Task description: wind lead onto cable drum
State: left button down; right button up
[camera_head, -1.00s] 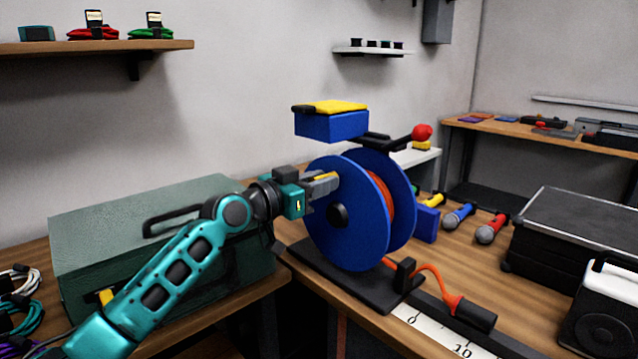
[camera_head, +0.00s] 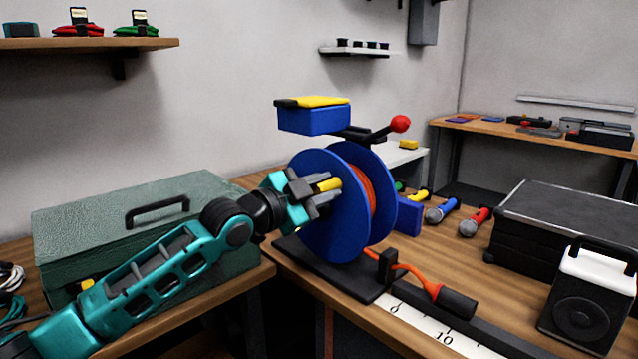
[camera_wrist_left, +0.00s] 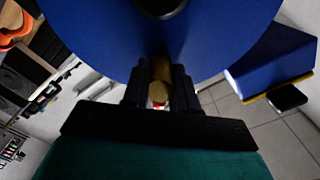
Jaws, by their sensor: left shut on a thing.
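The cable drum has two blue discs (camera_head: 335,238) on a black base (camera_head: 320,268). Orange lead (camera_head: 365,187) is wound between the discs. Its free end (camera_head: 407,268) runs through a black guide (camera_head: 386,264) to a black connector (camera_head: 453,301) on the bench. My left gripper (camera_head: 322,192) is shut on the drum's yellow crank handle (camera_head: 329,184), in front of the near disc, and covers its hub. In the left wrist view, the handle (camera_wrist_left: 158,92) sits between the fingers with the blue disc (camera_wrist_left: 205,35) close beyond. My right gripper is not in view.
A green case (camera_head: 110,225) stands behind my left arm. A blue box (camera_head: 312,120) and a red-knobbed lever (camera_head: 400,124) show above the drum. A ruler strip (camera_head: 425,325), microphones (camera_head: 470,222), a black case (camera_head: 560,225) and a speaker (camera_head: 588,300) lie to the right.

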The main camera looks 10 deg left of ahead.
pick_arm(q)
jog(key=shift+s+d+f+m, duration=0.3)
jog(key=shift+d+f+m, duration=0.15)
jog(key=shift+m, duration=0.55)
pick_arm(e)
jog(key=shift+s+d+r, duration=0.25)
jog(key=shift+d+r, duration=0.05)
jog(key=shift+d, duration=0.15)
pick_arm(q)
jog(key=c, duration=0.9)
grip_release()
jog(key=shift+s+a, duration=0.1)
jog(key=shift+s, duration=0.05)
jog(key=p+v, duration=0.1)
jog(key=v, duration=1.1)
jog(key=shift+s+a+p, duration=0.25)
jog(key=shift+p, duration=0.05)
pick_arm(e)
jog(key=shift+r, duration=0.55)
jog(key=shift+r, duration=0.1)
